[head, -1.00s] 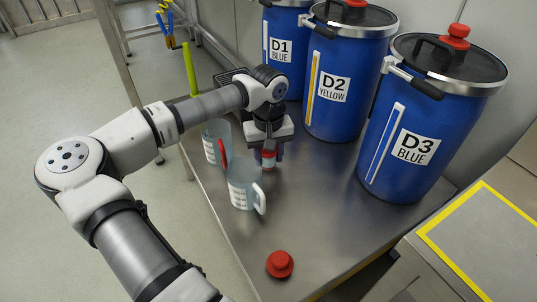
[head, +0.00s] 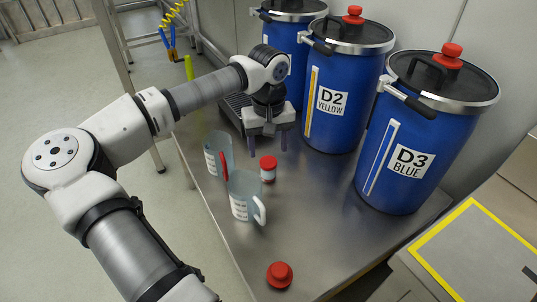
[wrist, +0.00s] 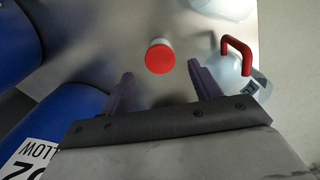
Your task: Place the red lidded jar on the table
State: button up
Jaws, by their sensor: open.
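The red lidded jar (head: 268,168) is small, with a red lid and a pale body. It stands upright on the steel table (head: 300,215), just right of the two measuring jugs. In the wrist view the jar (wrist: 159,58) shows its lid from above, beyond the fingertips and roughly between them. My gripper (head: 267,148) points down, open and empty, behind the jar and apart from it. Its two purple fingers also show in the wrist view (wrist: 161,80).
Two clear jugs (head: 243,197) (head: 216,150) stand left of the jar; a red handle shows close to it. Blue drums (head: 330,95) (head: 425,150) line the table's right and back. A red knob-like cap (head: 279,274) lies at the front. The table's middle front is clear.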

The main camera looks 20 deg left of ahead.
aim_at(269, 162)
notch_tip(269, 162, up, 4)
jog(key=shift+r+p, duration=0.1)
jog(key=shift+p, duration=0.3)
